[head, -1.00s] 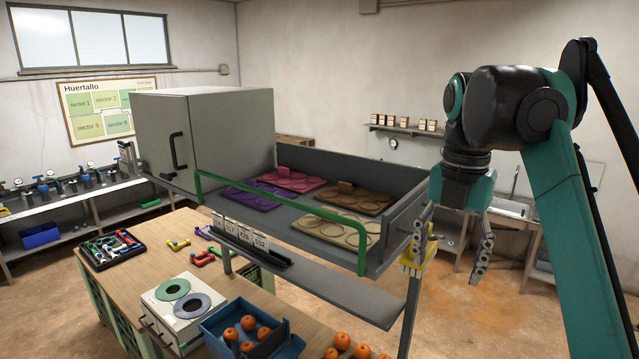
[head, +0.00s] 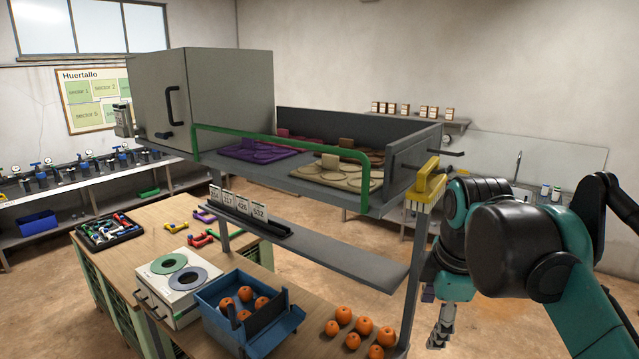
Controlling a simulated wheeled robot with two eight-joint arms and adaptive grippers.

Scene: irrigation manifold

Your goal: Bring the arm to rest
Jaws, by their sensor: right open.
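My right arm, teal and black, comes in at the right edge of the head view. Its gripper (head: 434,312) hangs low at the lower right, fingers pointing down, beside the right-hand post of the shelf rack. The fingers are partly hidden by the wrist and the post, and the gripper is open with nothing seen between the fingers. My left gripper is not in view.
The grey rack (head: 340,254) stands left of my right arm, with a yellow brush (head: 432,183) hanging at its right end. Loose oranges (head: 363,325) and a blue bin (head: 283,327) lie on the wooden bench (head: 131,246). Open floor shows behind the arm.

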